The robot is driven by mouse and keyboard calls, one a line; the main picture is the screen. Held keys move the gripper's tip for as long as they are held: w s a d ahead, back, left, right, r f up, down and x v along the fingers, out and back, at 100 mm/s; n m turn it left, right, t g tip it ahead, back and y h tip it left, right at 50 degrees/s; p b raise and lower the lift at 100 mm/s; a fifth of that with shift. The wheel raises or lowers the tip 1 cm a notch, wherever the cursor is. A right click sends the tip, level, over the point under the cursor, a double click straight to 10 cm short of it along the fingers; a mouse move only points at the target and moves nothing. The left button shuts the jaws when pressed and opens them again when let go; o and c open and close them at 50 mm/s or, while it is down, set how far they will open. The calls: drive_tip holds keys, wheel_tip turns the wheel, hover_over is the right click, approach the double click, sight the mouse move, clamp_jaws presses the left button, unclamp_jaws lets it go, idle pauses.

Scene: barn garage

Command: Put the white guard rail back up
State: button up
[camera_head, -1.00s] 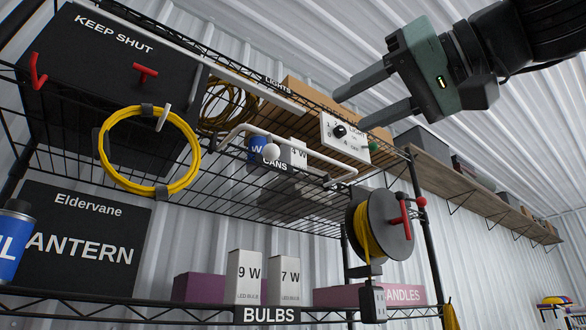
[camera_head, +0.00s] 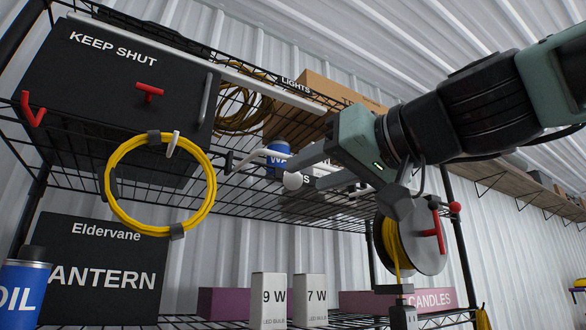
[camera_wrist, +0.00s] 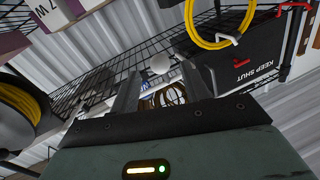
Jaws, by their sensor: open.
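The white guard rail (camera_head: 238,159) is a bent white bar at the front of the upper wire shelf, with a round white knob (camera_head: 292,181). It juts out from the shelf front; its exact tilt is hard to tell. Its middle and right part are largely hidden behind my gripper (camera_head: 307,174). My gripper is open, with its fingers at the knob. In the wrist view, the white knob (camera_wrist: 160,64) shows between the two spread fingers of my gripper (camera_wrist: 165,78), near their tips. I cannot tell whether they touch it.
A black KEEP SHUT box (camera_head: 110,95) and a hanging yellow cable coil (camera_head: 113,200) are at the left. A blue can (camera_head: 278,158) stands behind the rail. A cable reel (camera_head: 420,240) hangs below my arm at the right. Bulb boxes (camera_head: 268,298) stand on the lower shelf.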

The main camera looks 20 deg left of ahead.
sight(300, 177)
drive_tip(key=x, duration=0.5)
drive_tip(key=shift+w+a+p, duration=0.1)
drive_tip(key=shift+p, duration=0.3)
clamp_jaws()
